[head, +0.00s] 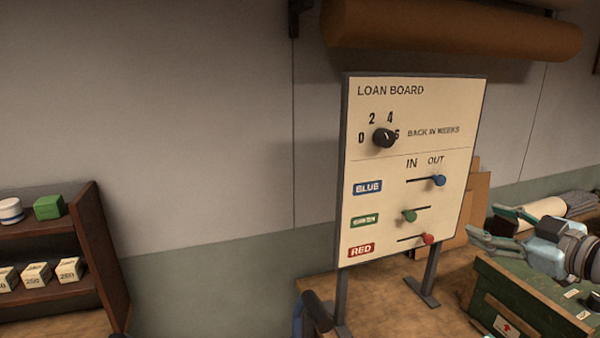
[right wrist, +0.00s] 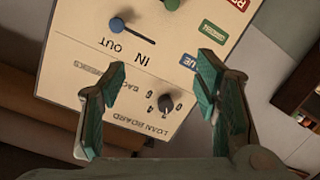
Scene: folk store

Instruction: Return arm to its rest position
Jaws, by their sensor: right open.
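My right gripper (head: 484,226) is at the right of the head view, its teal fingers spread, to the right of the loan board (head: 420,105) and apart from it. In the right wrist view its fingers (right wrist: 158,95) are open with nothing held between them; the board shows upside down beyond them. On the board are a black dial (head: 384,138), a blue knob (head: 440,180) at the OUT end of its slot, a green knob (head: 409,216) near the left part of its slot, and a red knob (head: 428,239) toward the right end. My left gripper is not in view.
The board stands on a wooden table (head: 385,300). A green crate (head: 530,300) is below my right gripper. A brown shelf (head: 105,250) with small boxes stands at the left. A brown roll (head: 450,30) hangs above the board. The space left of the board is clear.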

